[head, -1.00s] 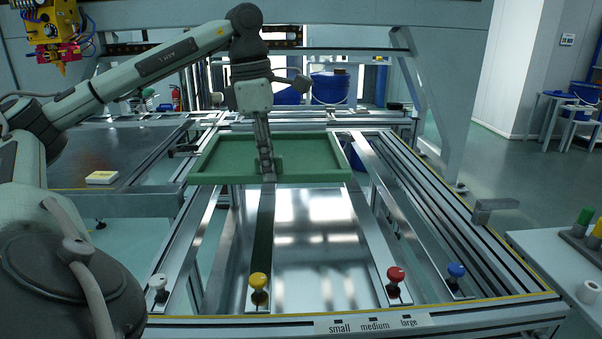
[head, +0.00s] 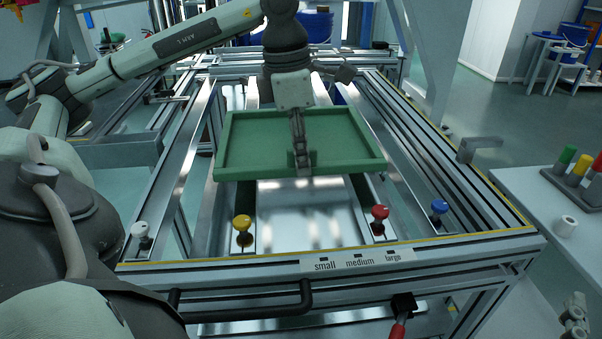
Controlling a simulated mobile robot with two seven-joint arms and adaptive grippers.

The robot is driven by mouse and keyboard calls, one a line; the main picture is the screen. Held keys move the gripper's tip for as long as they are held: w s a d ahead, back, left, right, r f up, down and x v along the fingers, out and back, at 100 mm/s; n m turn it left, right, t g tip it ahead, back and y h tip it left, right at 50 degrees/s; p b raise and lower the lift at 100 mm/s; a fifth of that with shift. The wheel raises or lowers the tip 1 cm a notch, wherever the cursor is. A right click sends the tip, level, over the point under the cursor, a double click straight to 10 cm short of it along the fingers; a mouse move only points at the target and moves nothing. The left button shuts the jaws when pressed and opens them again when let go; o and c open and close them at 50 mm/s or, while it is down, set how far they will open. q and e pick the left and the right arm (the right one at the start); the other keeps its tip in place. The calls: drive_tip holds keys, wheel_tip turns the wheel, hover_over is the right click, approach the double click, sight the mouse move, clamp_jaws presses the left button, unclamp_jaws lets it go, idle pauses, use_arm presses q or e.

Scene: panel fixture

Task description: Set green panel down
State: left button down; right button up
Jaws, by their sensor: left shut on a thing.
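The green panel (head: 255,137) is a shallow tray shape with a raised rim, in the middle of the head view. My left gripper (head: 302,162) is shut on its near rim, a little right of the rim's middle. The panel lies over the metal rails of the fixture frame (head: 430,249), behind the row of knobs. It looks raised above the rails and roughly level, but I cannot tell the exact gap. The gripper hides a small part of the panel. My right gripper is not in view.
White, yellow (head: 242,224), red (head: 379,213) and blue (head: 439,207) knobs stand along the front. A label strip (head: 357,261) reads small, medium, large. A side table (head: 530,200) at right holds coloured cylinders. A bare metal plate (head: 305,215) lies between the middle knobs.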

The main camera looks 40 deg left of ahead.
use_arm(q)
wheel_tip(320, 180, down, 3)
drive_tip(key=shift+f+b, duration=0.15)
drive_tip(key=shift+b, duration=0.2)
drive_tip(key=shift+f, duration=0.25)
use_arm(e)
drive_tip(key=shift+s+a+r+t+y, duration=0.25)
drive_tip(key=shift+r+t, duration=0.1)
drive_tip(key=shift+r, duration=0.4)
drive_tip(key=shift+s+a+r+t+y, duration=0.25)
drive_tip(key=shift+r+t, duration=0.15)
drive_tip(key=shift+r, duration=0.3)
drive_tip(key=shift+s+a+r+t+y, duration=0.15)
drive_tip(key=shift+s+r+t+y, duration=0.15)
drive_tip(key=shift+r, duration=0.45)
use_arm(q)
drive_tip(key=shift+f, duration=0.1)
drive_tip(key=c, duration=2)
unclamp_jaws()
drive_tip(key=o, duration=0.5)
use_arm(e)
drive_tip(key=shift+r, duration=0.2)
